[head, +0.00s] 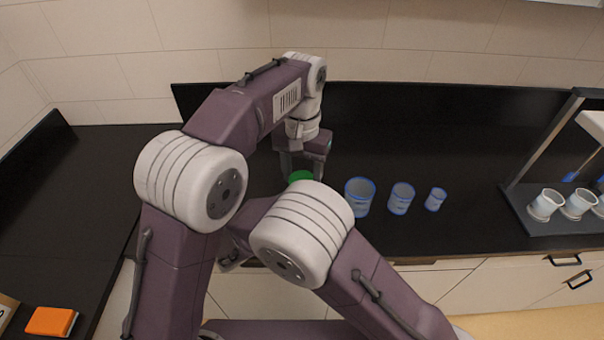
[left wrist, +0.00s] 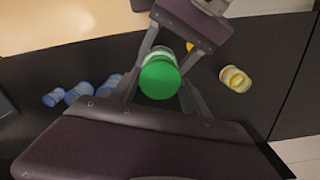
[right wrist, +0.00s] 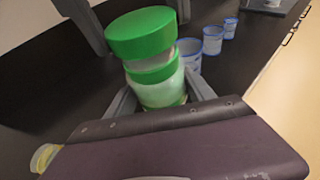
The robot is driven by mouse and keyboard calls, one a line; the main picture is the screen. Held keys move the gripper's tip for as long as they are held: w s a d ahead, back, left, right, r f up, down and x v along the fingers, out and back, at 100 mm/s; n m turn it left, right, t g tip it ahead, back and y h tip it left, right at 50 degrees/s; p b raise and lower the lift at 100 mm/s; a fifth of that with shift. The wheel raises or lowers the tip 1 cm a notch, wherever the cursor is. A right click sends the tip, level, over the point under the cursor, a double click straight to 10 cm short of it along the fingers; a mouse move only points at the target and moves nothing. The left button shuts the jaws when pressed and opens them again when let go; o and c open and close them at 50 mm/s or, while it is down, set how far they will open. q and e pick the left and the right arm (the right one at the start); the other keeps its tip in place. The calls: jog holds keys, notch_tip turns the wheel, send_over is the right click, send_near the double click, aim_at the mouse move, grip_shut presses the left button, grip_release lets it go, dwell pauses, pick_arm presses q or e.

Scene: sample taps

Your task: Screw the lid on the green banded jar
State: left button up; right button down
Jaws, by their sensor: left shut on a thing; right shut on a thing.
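The jar (right wrist: 160,92) with a green band stands in the right wrist view, clasped between the fingers of my right gripper (right wrist: 158,98). The green lid (right wrist: 140,34) is over the jar's mouth, with a pale strip showing between lid and band. It looks slightly offset or tilted; I cannot tell if it is seated. The lid also shows from above in the left wrist view (left wrist: 160,78), between the fingers of my left gripper (left wrist: 165,84), which is shut on it. In the head view the lid (head: 300,176) shows partly, and my arm hides the jar.
Blue-rimmed containers (head: 401,198) stand in a row right of the jar. A yellow-banded container (left wrist: 236,80) stands on the other side. A rack with white cups (head: 545,204) is at the far right. An orange block (head: 51,321) lies at lower left.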

pick_arm(q)
jog(key=shift+f, duration=0.55)
jog(key=m, duration=1.7)
jog(key=shift+m, duration=0.3)
jog(key=m, duration=0.3)
jog(key=shift+w, duration=0.1)
jog(key=m, duration=0.6)
jog(key=shift+m, duration=0.3)
jog(key=m, duration=0.8)
